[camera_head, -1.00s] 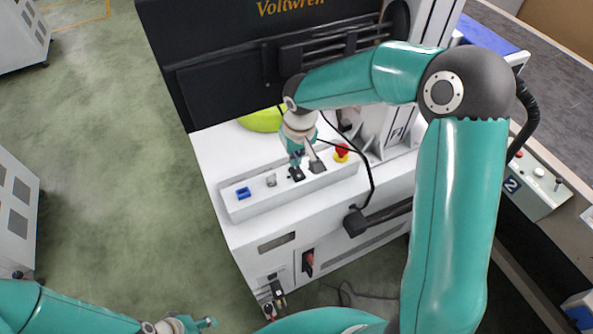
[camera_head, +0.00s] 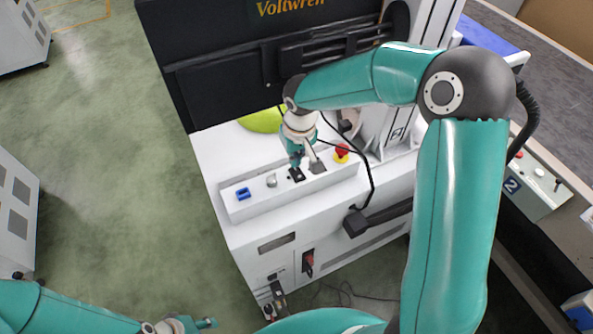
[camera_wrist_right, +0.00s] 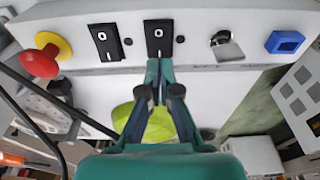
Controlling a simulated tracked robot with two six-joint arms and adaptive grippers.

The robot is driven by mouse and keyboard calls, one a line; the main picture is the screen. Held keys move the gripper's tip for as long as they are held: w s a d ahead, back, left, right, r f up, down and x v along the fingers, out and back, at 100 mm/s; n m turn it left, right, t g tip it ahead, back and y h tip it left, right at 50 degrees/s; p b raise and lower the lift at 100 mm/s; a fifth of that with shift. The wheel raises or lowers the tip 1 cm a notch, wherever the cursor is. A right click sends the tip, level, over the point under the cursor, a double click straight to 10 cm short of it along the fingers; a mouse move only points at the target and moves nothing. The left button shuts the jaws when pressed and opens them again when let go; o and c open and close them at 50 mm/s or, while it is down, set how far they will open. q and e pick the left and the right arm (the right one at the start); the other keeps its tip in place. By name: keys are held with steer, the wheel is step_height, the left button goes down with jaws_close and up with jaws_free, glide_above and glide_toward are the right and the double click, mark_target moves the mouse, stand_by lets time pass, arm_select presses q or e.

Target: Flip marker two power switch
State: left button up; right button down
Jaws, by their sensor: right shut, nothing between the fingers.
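The other black switch (camera_wrist_right: 105,42) is nearer the red button. No legible label shows which one belongs to marker two. My right gripper (camera_wrist_right: 161,68) is shut and empty, with its tips at the lower edge of the nearer switch; I cannot tell whether they touch. My left gripper (camera_head: 205,323) is low at the bottom left, away from the panel.
A red and yellow stop button (camera_wrist_right: 40,60), a metal key switch (camera_wrist_right: 226,46) and a blue button (camera_wrist_right: 284,42) share the panel. A black cable (camera_head: 371,175) hangs beside the panel. A control box labelled 2 (camera_head: 530,195) stands on the right. The floor at left is open.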

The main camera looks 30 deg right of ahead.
mark_target(295, 169)
steer(key=shift+f+b, duration=1)
steer(key=shift+f, duration=0.1)
stand_by(0.4)
steer(key=shift+r, duration=0.1)
steer(key=shift+r+p, duration=2.35)
steer(key=shift+r, duration=1.15)
steer(key=shift+s+f, duration=0.1)
